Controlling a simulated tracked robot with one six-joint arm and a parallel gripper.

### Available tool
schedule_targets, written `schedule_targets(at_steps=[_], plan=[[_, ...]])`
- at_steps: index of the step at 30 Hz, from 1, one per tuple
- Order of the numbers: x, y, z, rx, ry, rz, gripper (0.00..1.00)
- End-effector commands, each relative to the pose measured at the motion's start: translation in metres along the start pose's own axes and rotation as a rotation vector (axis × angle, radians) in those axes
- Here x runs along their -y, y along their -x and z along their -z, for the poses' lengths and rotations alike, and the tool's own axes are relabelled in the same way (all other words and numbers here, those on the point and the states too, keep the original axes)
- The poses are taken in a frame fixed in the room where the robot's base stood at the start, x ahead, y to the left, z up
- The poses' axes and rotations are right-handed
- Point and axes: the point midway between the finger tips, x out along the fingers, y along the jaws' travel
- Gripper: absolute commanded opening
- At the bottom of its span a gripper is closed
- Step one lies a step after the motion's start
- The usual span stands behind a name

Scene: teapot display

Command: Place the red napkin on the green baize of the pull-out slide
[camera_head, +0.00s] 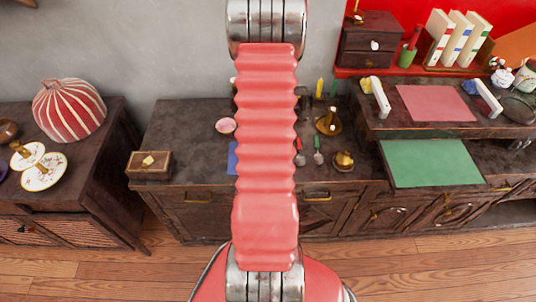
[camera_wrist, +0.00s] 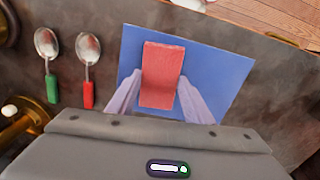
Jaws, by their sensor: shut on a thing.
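The red napkin (camera_wrist: 165,65) is a small folded oblong in the wrist view, over a blue sheet (camera_wrist: 225,75). My gripper (camera_wrist: 161,92) is shut on the napkin, with a pale finger on either side of it. I cannot tell whether the napkin still touches the sheet. In the head view, my arm hides the napkin and my gripper. The green baize (camera_head: 432,163) lies bare on the pull-out slide, right of my arm and below a raised shelf.
A red-handled spoon (camera_wrist: 87,70) and a green-handled spoon (camera_wrist: 47,65) lie left of the blue sheet. Brass candlesticks (camera_head: 328,122) stand between my arm and the slide. The raised shelf holds a pink mat (camera_head: 435,103) and white brackets (camera_head: 380,97).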

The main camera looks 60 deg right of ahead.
Motion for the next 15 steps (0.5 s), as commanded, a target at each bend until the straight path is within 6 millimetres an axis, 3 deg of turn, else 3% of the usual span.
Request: schedule_targets(at_steps=[5, 15], plan=[[0.0, 0.017, 0.001, -0.004, 0.0, 0.0, 0.21], [0.0, 0.071, 0.001, -0.004, 0.0, -0.001, 0.21]])
